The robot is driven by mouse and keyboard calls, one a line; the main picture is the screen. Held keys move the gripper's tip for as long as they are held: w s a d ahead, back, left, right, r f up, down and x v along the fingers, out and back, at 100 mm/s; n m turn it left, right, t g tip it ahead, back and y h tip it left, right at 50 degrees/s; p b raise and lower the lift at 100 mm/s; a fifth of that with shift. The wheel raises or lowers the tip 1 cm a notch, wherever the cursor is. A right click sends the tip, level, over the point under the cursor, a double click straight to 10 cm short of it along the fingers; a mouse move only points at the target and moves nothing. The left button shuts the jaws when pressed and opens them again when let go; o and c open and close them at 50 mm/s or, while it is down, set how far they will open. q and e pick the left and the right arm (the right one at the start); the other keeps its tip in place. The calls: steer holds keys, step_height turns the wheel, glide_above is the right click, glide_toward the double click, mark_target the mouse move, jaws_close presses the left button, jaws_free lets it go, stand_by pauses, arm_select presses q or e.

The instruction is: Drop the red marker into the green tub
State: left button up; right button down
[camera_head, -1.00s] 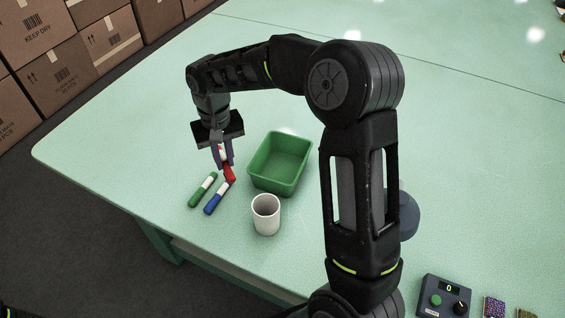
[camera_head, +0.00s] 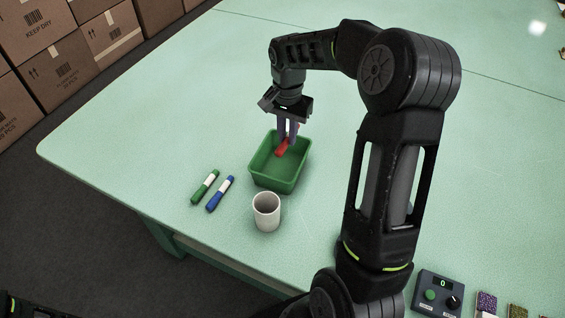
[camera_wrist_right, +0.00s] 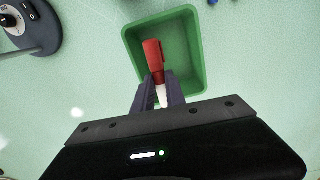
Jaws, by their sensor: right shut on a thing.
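The red marker (camera_head: 282,148) is held between the fingers of my right gripper (camera_head: 287,138), which is shut on it. The gripper is over the green tub (camera_head: 276,181), toward its far side in the head view. In the right wrist view the marker (camera_wrist_right: 153,56) has a red end and a white band near the fingers (camera_wrist_right: 160,92), and the open tub (camera_wrist_right: 200,50) lies below it. My left gripper is not in view.
A white cup (camera_head: 266,212) stands just in front of the tub. A green marker (camera_head: 205,187) and a blue marker (camera_head: 220,194) lie left of the cup. A control box (camera_head: 437,292) sits at the lower right. The table's left part is clear.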

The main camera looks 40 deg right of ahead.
step_height(320, 180, down, 6)
steer(key=b, duration=0.3)
steer(key=shift+r, duration=0.25)
steer(key=c, duration=1.3)
jaws_free()
steer(key=shift+r+b, duration=0.7)
steer(key=shift+r, duration=3.2)
